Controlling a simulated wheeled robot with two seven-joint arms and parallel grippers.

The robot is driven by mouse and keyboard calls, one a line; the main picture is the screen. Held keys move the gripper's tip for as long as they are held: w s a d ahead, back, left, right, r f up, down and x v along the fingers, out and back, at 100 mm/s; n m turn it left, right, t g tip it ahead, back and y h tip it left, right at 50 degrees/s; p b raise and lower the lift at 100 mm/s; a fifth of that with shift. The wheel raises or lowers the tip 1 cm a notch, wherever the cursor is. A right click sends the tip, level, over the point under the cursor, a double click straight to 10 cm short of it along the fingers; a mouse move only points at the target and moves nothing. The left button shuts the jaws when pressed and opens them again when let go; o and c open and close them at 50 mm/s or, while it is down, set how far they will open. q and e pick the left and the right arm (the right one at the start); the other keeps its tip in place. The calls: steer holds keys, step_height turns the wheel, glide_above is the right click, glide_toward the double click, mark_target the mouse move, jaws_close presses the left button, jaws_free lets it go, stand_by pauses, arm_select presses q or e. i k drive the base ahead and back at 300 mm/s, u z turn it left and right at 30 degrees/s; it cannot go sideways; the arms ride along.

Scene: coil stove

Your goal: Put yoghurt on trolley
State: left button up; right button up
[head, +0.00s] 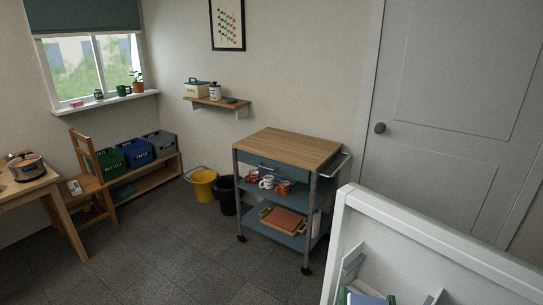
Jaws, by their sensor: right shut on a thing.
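The trolley (319,189) stands in the middle of the room against the back wall. It has a bare wooden top (290,145), a blue drawer below it and two blue lower shelves. Red, white and orange-red mugs (267,182) stand on its middle shelf. A wooden tray with a reddish-brown thing (284,221) lies on its bottom shelf. I cannot make out any yoghurt. I cannot make out either gripper in the head view, so what they hold is hidden from me.
A white-edged unit (428,234) with green and blue things inside fills the lower right, close to me. Yellow (204,186) and black (227,196) buckets stand left of the trolley. A table with a pot (25,168) and a chair are at left. The middle floor is clear.

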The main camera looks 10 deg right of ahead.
mark_target(279, 149)
steer(key=i, duration=2.95)
steer(key=z, duration=2.25)
steer(key=i, duration=0.95)
steer(key=u, duration=3)
